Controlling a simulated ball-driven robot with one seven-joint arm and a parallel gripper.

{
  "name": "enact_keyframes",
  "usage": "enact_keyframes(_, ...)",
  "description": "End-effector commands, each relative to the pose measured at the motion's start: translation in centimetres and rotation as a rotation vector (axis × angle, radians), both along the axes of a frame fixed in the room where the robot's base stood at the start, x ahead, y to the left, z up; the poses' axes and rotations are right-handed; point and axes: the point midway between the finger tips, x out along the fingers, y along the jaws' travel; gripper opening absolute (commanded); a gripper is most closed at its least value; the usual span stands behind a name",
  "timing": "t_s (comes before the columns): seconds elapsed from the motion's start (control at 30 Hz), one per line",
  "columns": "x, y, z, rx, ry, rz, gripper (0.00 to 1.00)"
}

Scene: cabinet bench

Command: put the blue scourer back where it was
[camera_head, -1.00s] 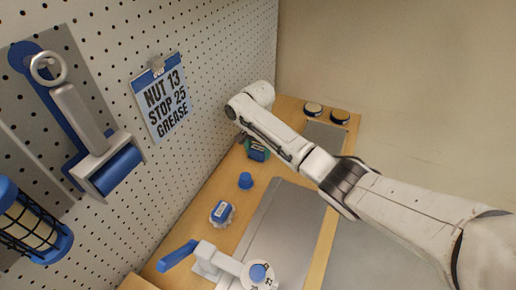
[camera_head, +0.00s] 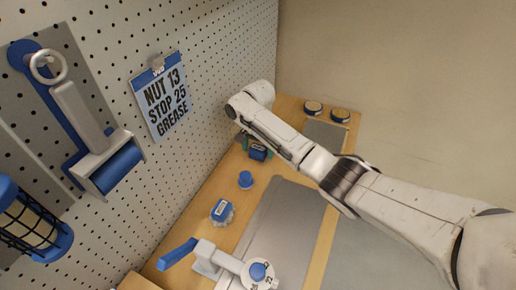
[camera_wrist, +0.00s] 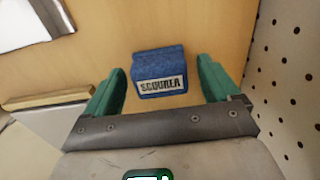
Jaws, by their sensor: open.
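The blue scourer (camera_wrist: 160,72) is a blue block with a white label reading SCOURER. It sits on the wooden bench top, and in the head view it shows (camera_head: 258,153) near the pegboard, below the end of my arm. My gripper (camera_wrist: 161,75) is open, with one green finger on each side of the scourer. Small gaps show between the fingers and the block, so it is not gripped. In the head view the fingers are partly hidden by my wrist.
The pegboard (camera_head: 215,60) rises close beside the gripper. Along it on the bench stand a blue knob-like piece (camera_head: 246,180) and a blue-topped item (camera_head: 221,211). A blue-handled device (camera_head: 215,258) is nearer. Two round dark items (camera_head: 326,111) lie at the far end.

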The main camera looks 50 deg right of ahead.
Motion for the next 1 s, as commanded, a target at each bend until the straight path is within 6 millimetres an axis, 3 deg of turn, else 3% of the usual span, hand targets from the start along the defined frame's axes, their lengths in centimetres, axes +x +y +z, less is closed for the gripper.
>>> enact_keyframes(0.17, 0.1, 0.0, 2.4, 0.001, -0.005, 0.001, 0.89)
enact_keyframes(0.6, 0.1, 0.0, 10.9, 0.000, -0.002, 0.000, 0.89)
enact_keyframes(1.0, 0.1, 0.0, 12.0, 0.000, -0.001, -0.001, 0.89)
